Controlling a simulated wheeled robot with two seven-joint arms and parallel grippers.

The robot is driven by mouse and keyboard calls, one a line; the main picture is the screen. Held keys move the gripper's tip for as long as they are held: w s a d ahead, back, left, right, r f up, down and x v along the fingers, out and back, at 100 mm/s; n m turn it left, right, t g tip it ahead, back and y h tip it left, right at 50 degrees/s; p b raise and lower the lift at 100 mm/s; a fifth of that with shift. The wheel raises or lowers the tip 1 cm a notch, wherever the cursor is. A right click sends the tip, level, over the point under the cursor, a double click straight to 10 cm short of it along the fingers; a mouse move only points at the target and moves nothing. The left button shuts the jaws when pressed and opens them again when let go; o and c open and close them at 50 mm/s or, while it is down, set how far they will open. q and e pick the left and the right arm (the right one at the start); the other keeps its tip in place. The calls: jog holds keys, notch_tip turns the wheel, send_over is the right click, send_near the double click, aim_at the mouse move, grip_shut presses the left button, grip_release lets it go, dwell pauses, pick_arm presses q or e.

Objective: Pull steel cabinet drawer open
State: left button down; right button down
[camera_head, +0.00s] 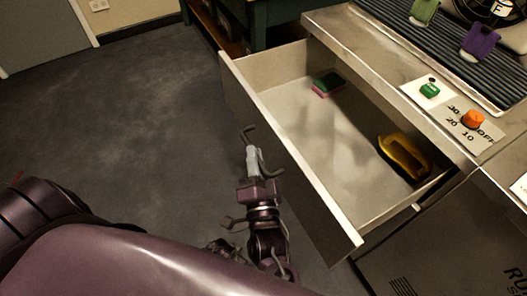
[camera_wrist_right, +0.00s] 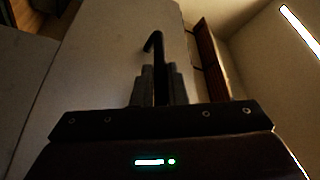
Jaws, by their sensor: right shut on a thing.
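The steel cabinet drawer (camera_head: 300,185) is pulled well out from the steel cabinet (camera_head: 345,38), and its inside shows. My right gripper (camera_head: 252,158) is at the outer side of the drawer front, shut on the dark bar handle (camera_head: 247,131). In the right wrist view the handle (camera_wrist_right: 154,42) stands up from between the closed fingers (camera_wrist_right: 159,85), its end bent like a hook. The fingers cover the handle's middle. My left gripper is not in view.
The cabinet top carries an orange knob (camera_head: 473,119), a green knob (camera_head: 429,90) and a dark ribbed mat (camera_head: 405,30). The dark floor (camera_head: 130,120) left of the drawer is clear.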

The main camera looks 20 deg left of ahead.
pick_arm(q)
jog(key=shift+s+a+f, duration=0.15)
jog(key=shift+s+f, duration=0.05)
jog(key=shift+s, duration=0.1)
pick_arm(e)
jog(key=shift+s+a, duration=0.45)
jog(key=shift+s, duration=0.1)
jog(key=c, duration=1.5)
grip_release()
jog(key=shift+o, duration=0.2)
jog(key=shift+d, duration=0.1)
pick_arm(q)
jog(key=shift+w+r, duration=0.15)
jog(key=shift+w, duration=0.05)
pick_arm(e)
jog(key=v, duration=0.7)
jog(key=shift+s, duration=0.35)
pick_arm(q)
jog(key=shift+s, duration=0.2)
pick_arm(e)
jog(key=shift+d+f, duration=0.1)
jog(key=shift+d, duration=0.05)
